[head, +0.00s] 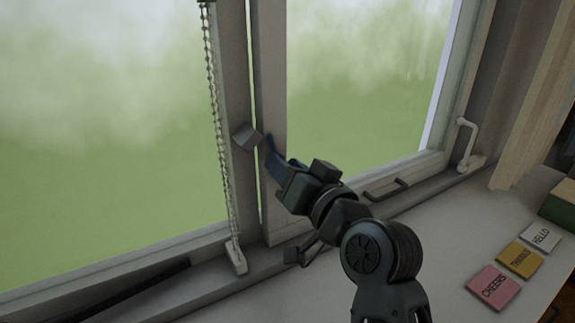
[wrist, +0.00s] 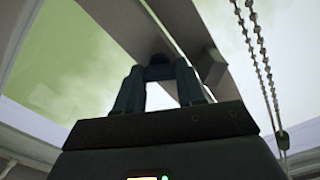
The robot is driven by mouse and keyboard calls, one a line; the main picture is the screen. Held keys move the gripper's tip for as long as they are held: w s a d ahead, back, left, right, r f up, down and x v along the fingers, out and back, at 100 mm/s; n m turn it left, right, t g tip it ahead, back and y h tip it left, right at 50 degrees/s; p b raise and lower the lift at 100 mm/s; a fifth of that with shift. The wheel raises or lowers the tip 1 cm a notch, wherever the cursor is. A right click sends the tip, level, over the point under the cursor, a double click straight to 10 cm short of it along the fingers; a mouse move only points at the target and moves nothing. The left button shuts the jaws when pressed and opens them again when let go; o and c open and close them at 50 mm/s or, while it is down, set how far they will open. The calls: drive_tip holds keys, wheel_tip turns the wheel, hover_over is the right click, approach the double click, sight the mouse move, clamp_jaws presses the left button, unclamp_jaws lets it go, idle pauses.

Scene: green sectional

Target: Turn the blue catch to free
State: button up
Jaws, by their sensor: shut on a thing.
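The blue catch (head: 270,143) is on the window frame's upright, just right of a grey block, in the head view. Only a small part of it shows past my gripper. My gripper (head: 276,158) reaches up to it from the lower right. In the wrist view my gripper's two fingers (wrist: 158,84) are closed around a dark blue piece, the catch (wrist: 158,72), with a gap below it. The catch's exact angle is hard to tell, as the fingers cover much of it.
The grey block (head: 246,137) sits close left of the catch; a bead chain (head: 215,110) hangs farther left. A black handle (head: 387,190) and a white handle (head: 466,140) are to the right. Cards (head: 493,287) and a green box (head: 560,205) lie on the sill.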

drive_tip(key=m+p, duration=0.2)
drive_tip(key=m, duration=1)
drive_tip(key=shift+w+d, duration=0.1)
drive_tip(key=shift+d, duration=0.05)
drive_tip(key=shift+m, duration=0.3)
drive_tip(key=o, duration=1)
drive_tip(key=shift+f, duration=0.1)
drive_tip(key=shift+o, duration=0.2)
drive_tip(key=b+v, duration=0.1)
drive_tip(key=v, duration=0.6)
drive_tip(key=shift+s+d, duration=0.15)
drive_tip(key=shift+s, duration=0.2)
